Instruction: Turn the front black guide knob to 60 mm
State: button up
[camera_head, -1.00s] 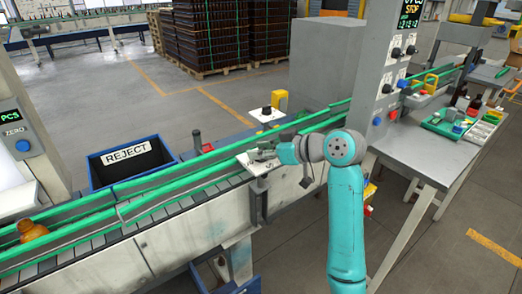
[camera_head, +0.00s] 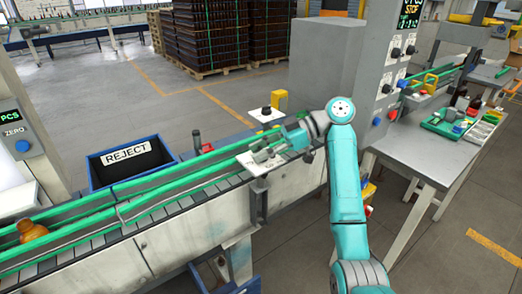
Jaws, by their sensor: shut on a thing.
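My gripper (camera_head: 265,153) is at the near side of the conveyor, over a white scale plate (camera_head: 250,167). It is shut on the front black guide knob, which the fingers hide. The plate's marks are partly covered and too small to read. A second black knob (camera_head: 266,110) stands on another white plate (camera_head: 267,116) on the far side of the belt. Green guide rails (camera_head: 160,198) run along the conveyor.
A blue REJECT bin (camera_head: 130,160) is behind the conveyor. A control column (camera_head: 385,70) and a grey side table (camera_head: 430,160) stand to the right of my arm.

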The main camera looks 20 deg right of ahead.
aim_at(261, 149)
jog(key=shift+n+g, duration=0.3)
jog(key=o, duration=1.2)
jog(key=shift+c, duration=0.2)
jog(key=shift+r, duration=0.1)
notch_tip(261, 149, up, 10)
jog(key=shift+f, duration=0.1)
